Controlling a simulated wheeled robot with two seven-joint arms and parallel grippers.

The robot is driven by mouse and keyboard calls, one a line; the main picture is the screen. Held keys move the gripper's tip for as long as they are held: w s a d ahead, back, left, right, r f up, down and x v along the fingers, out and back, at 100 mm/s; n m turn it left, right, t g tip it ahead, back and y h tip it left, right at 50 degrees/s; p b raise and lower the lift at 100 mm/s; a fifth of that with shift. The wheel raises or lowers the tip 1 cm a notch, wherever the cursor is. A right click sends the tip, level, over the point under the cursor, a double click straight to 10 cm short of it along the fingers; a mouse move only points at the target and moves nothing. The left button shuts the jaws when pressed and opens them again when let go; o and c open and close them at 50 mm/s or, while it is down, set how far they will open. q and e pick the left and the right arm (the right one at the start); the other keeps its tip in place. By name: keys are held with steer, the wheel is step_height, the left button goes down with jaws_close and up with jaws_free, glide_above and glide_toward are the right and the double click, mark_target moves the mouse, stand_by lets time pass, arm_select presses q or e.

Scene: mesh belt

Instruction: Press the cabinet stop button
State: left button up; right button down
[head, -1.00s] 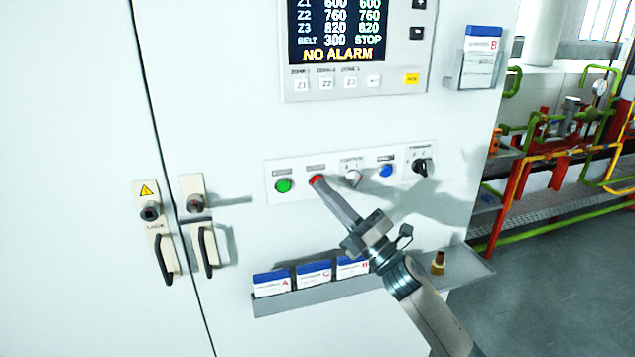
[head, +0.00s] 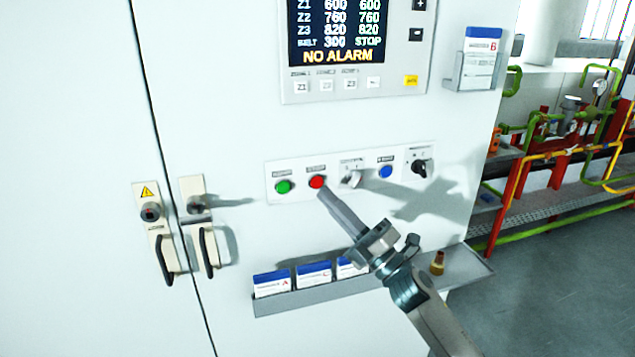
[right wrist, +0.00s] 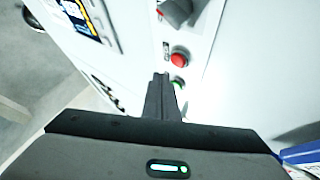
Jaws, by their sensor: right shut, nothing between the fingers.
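The red stop button (head: 317,182) is on the cabinet's control strip (head: 298,196), between the green button (head: 283,187) and a grey selector knob (head: 351,179). My right gripper (head: 322,190) is shut and empty, its fingertips just below and in front of the red button. In the right wrist view, the red button (right wrist: 180,61) is fully visible and stands apart from the shut fingers (right wrist: 164,80). The display (head: 338,30) above reads "BELT 300 STOP" and "NO ALARM". My left gripper is not in view.
A blue button (head: 386,171) and a black rotary switch (head: 420,167) are further right on the strip. A grey shelf (head: 330,293) with card boxes and a brass fitting (head: 437,263) juts out below. Door handles (head: 208,247) are at left. Pipework (head: 560,150) is at right.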

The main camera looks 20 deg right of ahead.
steer(key=s, duration=0.3)
steer(key=shift+s, duration=0.15)
stand_by(0.6)
